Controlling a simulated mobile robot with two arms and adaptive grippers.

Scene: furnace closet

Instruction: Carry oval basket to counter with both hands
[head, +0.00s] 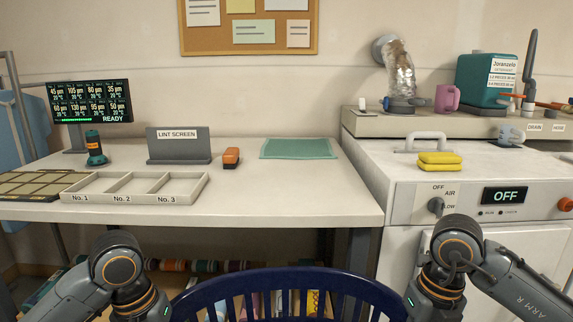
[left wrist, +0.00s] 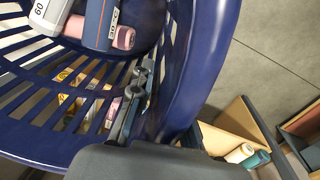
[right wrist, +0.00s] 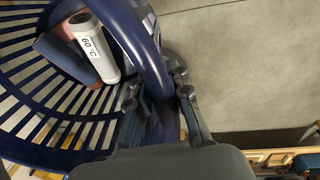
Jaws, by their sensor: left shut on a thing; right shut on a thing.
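The dark blue oval basket (head: 250,276) is at the bottom centre of the head view, low in front of the counter (head: 300,190); only its far rim and slatted side show there. My left gripper (left wrist: 145,95) is shut on the basket rim (left wrist: 205,60) in the left wrist view. My right gripper (right wrist: 155,95) is shut on the rim (right wrist: 125,35) on the other side. A white cylinder marked 60 °C (right wrist: 98,55) and other items lie inside. The grippers' fingers are hidden in the head view.
On the counter are a teal mat (head: 299,149), an orange-brown block (head: 231,157), a lint screen stand (head: 179,147), numbered trays (head: 134,188) and a display (head: 90,102). The counter's front right is bare.

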